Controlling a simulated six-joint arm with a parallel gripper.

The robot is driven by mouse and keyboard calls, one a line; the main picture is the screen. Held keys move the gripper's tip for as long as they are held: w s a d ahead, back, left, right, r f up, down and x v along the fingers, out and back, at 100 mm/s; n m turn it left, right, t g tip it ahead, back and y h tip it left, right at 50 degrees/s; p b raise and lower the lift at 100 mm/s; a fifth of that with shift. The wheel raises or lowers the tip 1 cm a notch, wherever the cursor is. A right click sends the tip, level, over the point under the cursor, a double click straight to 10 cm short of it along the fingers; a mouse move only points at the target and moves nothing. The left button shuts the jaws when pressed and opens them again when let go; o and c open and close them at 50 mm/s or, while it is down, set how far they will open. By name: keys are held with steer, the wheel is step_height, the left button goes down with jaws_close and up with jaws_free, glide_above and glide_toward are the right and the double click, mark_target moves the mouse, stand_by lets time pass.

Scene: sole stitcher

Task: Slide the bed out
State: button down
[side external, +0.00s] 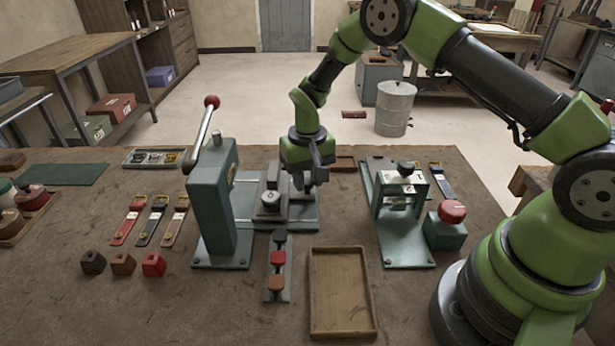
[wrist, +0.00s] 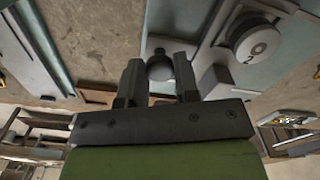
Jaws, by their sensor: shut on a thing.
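The teal stitcher (side external: 213,205) stands upright left of centre, its long lever ending in a red ball (side external: 211,101). To its right, the grey bed (side external: 272,211) lies on the low teal base and carries a round white-topped part, which shows in the wrist view with a mark like a 2 (wrist: 257,42). My gripper (side external: 308,181) is low over the right part of the base, beside the bed. In the wrist view its fingers (wrist: 158,62) stand on either side of a small dark round knob (wrist: 160,66) and are shut on it. The fingers partly hide the knob's mount.
A wooden tray (side external: 313,322) and a strip with coloured blocks (side external: 277,288) lie in front. A second teal fixture (side external: 403,245) and a red button box (side external: 446,232) stand to the right. Several straps (side external: 151,220) and blocks lie left of the stitcher.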

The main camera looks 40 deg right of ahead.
steer(key=shift+s+d, duration=1.45)
steer(key=c, duration=0.8)
jaws_free()
steer(key=shift+c, duration=0.2)
step_height(320, 180, up, 10)
